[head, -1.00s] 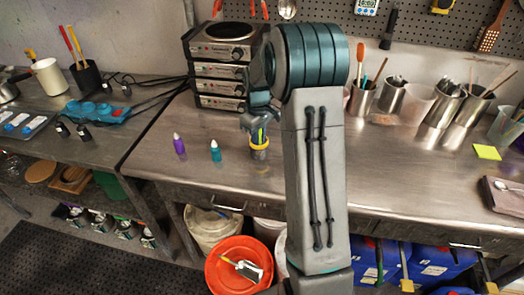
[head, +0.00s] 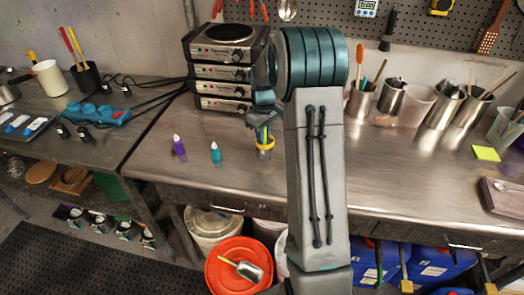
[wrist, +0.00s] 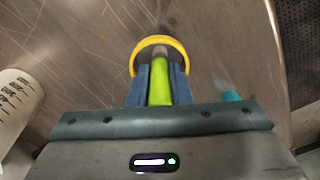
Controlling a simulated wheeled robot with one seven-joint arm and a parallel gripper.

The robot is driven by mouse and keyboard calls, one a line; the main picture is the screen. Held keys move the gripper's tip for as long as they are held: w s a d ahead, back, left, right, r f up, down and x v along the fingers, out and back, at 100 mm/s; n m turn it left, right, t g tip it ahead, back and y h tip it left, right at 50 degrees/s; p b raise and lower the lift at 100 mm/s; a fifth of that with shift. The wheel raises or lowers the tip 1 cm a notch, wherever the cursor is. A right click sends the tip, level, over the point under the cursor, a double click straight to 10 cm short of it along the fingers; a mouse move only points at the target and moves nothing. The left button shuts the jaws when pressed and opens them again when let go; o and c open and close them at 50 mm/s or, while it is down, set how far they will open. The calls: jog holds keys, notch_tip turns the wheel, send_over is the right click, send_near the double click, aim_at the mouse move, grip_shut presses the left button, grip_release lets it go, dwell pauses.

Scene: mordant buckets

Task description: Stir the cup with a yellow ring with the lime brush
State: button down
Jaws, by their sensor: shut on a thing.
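The cup with the yellow ring (head: 265,146) stands on the steel bench, below my gripper (head: 262,120). In the wrist view its yellow ring (wrist: 181,46) shows as an arc just beyond the fingertips. My gripper (wrist: 160,82) is shut on the lime brush (wrist: 160,84), whose green handle lies between the two blue fingers. The brush's greyish lower part points down within the ring, so its tip appears to be in the cup. The tip itself and the cup's inside are hidden.
Stacked hot plates (head: 222,65) stand behind. Metal tool cups (head: 392,95) line the back right.

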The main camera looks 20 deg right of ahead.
jog(key=shift+w+a, duration=0.2)
jog(key=shift+a, duration=0.25)
jog(key=shift+s+a, duration=0.25)
jog(key=shift+a, duration=0.15)
jog(key=shift+s+a+b, duration=0.1)
jog(key=shift+s+b, duration=0.35)
jog(key=shift+s, duration=0.25)
jog(key=shift+s+d, duration=0.35)
jog(key=shift+d, duration=0.2)
jog(key=shift+w+d, duration=0.35)
jog(key=shift+d, duration=0.2)
jog(key=shift+w+p, duration=0.4)
jog(key=shift+w, duration=0.2)
jog(key=shift+w+a, duration=0.35)
jog(key=shift+a, duration=0.15)
jog(key=shift+s+a, duration=0.25)
jog(key=shift+a, duration=0.3)
jog(key=shift+s+b, duration=0.4)
jog(key=shift+s, duration=0.35)
jog(key=shift+s+d, duration=0.3)
jog(key=shift+d, duration=0.2)
jog(key=shift+w, duration=0.65)
jog(key=shift+r, duration=0.1)
